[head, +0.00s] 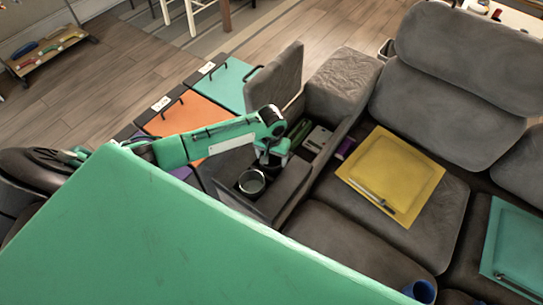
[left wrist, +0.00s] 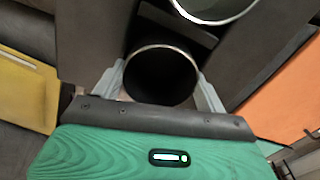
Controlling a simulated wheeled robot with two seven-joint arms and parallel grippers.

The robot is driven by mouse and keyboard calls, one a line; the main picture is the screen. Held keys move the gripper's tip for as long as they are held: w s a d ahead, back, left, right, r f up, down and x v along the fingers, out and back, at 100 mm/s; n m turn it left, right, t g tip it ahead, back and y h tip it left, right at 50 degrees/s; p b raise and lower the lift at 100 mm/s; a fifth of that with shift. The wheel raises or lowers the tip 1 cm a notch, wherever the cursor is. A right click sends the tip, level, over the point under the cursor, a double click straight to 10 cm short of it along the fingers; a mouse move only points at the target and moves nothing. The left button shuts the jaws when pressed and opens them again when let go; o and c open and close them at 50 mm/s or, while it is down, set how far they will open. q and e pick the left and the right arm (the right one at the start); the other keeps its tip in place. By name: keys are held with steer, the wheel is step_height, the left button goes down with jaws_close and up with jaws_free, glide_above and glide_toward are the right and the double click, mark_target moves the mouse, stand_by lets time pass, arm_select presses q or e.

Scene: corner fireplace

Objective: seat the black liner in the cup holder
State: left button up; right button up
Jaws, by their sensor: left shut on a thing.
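The black liner (left wrist: 161,78) is a round, dark, open cup with a thin pale rim, seen from above in the left wrist view. My left gripper (head: 268,157) is shut on it, with one finger at each side. In the head view the gripper is over the dark console between the seats and largely hides the liner. A round cup holder (head: 251,182) with a pale ring shows in the console just left of and nearer than the gripper; a pale-rimmed ring (left wrist: 213,12) also shows at the top of the left wrist view. I cannot tell how deep the liner sits. My right gripper is not in view.
An open console bin (head: 318,139) with small items lies right of the gripper, under a raised lid (head: 279,76).

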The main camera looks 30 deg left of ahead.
arm_select(q)
steer(key=shift+f, duration=0.25)
steer(key=shift+s+f, duration=0.2)
steer(key=shift+s, duration=0.05)
steer(key=o, duration=1.2)
steer(key=shift+f, duration=0.1)
steer(key=shift+c, duration=0.2)
steer(key=shift+o, duration=0.5)
steer(key=shift+r, duration=0.2)
step_height(320, 180, up, 13)
steer(key=shift+w, duration=0.25)
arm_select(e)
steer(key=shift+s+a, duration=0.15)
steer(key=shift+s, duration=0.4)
arm_select(q)
steer(key=shift+s+f, duration=0.1)
steer(key=shift+f, duration=0.05)
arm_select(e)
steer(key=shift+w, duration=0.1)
